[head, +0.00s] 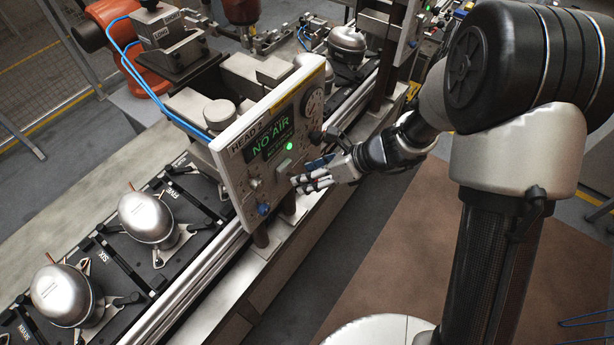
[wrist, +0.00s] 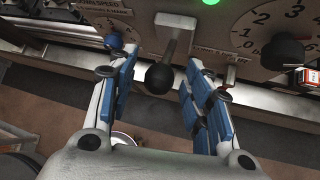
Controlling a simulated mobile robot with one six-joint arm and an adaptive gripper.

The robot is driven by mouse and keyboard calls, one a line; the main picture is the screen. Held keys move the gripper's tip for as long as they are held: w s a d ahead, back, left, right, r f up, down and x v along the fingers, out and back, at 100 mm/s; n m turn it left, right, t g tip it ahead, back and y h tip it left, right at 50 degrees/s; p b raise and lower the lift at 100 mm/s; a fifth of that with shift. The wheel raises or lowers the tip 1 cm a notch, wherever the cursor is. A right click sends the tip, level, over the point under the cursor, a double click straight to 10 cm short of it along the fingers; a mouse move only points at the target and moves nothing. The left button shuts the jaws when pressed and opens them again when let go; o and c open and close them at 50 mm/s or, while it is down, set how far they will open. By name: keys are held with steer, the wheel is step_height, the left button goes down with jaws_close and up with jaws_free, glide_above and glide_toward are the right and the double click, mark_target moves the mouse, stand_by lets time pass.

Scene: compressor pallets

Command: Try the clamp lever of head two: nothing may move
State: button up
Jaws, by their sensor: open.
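The head two panel (head: 262,140) is a pale box whose screen (head: 272,140) reads "NO AIR", with a green light lit beside it. In the wrist view a lever with a grey stem and a black ball knob (wrist: 159,78) hangs from the panel face; I take it for the clamp lever. My gripper (wrist: 160,62) is open, its blue-padded fingers one on each side of the ball, with gaps visible on both sides. In the head view my gripper (head: 312,178) is at the panel's lower right face; the lever cannot be made out there.
A black pointer knob (wrist: 285,50) on a numbered dial is right of the fingers, and a small red-tipped part (wrist: 230,74) is near the right finger. A blue knob (wrist: 115,40) is by the left finger. Silver compressors (head: 147,217) sit on black pallets (head: 190,212) along the line.

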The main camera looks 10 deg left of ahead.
steer(key=v, duration=1)
steer(key=shift+d+r, duration=0.2)
